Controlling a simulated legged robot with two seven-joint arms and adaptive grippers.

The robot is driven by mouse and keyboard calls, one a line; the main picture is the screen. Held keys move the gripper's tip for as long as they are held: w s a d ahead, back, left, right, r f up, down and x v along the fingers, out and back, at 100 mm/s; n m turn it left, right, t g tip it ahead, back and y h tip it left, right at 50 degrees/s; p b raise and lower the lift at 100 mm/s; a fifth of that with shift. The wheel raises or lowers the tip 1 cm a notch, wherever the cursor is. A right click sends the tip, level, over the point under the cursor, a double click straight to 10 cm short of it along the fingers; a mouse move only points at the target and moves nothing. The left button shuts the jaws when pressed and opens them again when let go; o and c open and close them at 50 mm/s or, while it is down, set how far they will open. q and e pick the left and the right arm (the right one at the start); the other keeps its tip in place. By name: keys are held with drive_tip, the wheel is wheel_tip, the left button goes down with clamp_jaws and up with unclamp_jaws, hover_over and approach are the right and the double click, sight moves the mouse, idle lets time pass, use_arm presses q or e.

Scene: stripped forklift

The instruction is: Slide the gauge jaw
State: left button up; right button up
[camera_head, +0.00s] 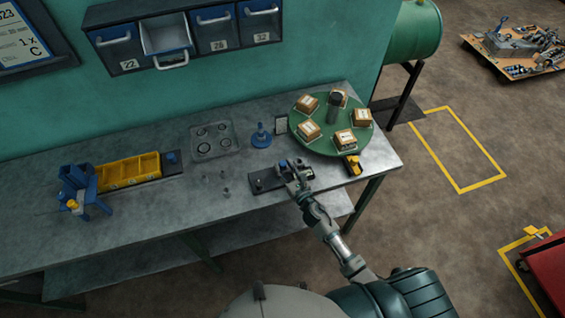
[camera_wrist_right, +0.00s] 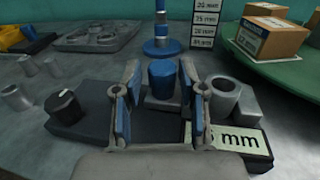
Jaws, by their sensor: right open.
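The gauge (camera_head: 262,184) is a dark flat base near the front edge of the grey workbench. In the right wrist view, its base (camera_wrist_right: 85,128) carries a black knob (camera_wrist_right: 64,104) at the left, a blue-capped slider or jaw (camera_wrist_right: 162,80) in the middle and a grey ring (camera_wrist_right: 222,97) at the right. A pale display (camera_wrist_right: 232,137) ends in "mm"; its first figures are hidden by a finger. My right gripper (camera_head: 292,170) is at the gauge, open; in the wrist view its blue-padded fingers (camera_wrist_right: 160,98) stand either side of the blue cap. Contact cannot be told. My left gripper is out of view.
A green turntable (camera_head: 322,146) with several boxes stands right of the gauge. A blue stand (camera_head: 261,138) and small card are behind it. A clear tray of rings (camera_head: 237,149), loose grey cylinders (camera_head: 225,190) and a yellow bin row (camera_head: 130,168) lie left.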

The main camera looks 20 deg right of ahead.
drive_tip(key=shift+x, duration=0.9)
drive_tip(key=shift+d, duration=0.15)
drive_tip(key=shift+s, duration=0.1)
drive_tip(key=shift+c, duration=0.6)
drive_tip(key=shift+d, duration=0.1)
clamp_jaws()
drive_tip(key=shift+a, duration=1.6)
drive_tip(key=shift+d, duration=0.1)
